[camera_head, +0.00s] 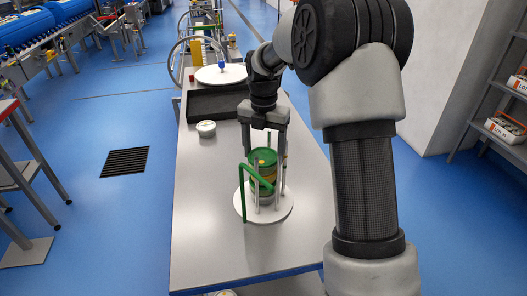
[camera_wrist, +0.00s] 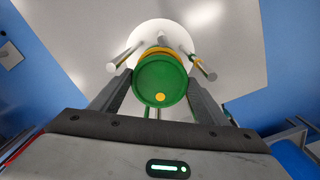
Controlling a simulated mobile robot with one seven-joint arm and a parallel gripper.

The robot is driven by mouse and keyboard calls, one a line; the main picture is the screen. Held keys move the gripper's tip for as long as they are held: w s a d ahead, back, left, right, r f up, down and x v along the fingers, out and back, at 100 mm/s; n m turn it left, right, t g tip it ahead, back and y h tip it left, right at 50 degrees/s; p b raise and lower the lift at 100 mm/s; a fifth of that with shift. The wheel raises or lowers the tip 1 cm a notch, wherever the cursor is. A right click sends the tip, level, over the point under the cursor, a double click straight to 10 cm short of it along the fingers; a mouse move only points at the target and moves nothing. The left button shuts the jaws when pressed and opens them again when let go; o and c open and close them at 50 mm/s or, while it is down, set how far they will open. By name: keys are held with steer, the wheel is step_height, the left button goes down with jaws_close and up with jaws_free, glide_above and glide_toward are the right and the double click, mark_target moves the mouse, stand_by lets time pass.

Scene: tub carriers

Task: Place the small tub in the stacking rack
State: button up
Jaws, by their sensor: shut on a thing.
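My gripper (camera_head: 265,153) is shut on a tub with a green lid (camera_head: 262,158), one finger on each side. In the wrist view the lid (camera_wrist: 160,82) faces the camera between the fingers (camera_wrist: 160,76) and bears a yellow dot. The stacking rack has a round white base (camera_head: 241,207), grey upright posts and a green bent rod (camera_head: 242,195). The held tub is among the posts, above a yellowish layer (camera_wrist: 158,51) that also shows below it in the head view. I cannot tell whether the held tub touches what is beneath.
The rack stands on a long grey table (camera_head: 205,220). A small pale tub (camera_head: 206,128) stands at the left edge, by a dark tray (camera_head: 212,105). A white disc (camera_head: 220,75) with a blue knob is farther back. The table's front left is clear.

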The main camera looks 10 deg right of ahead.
steer(key=shift+r, duration=0.1)
steer(key=o, duration=1.2)
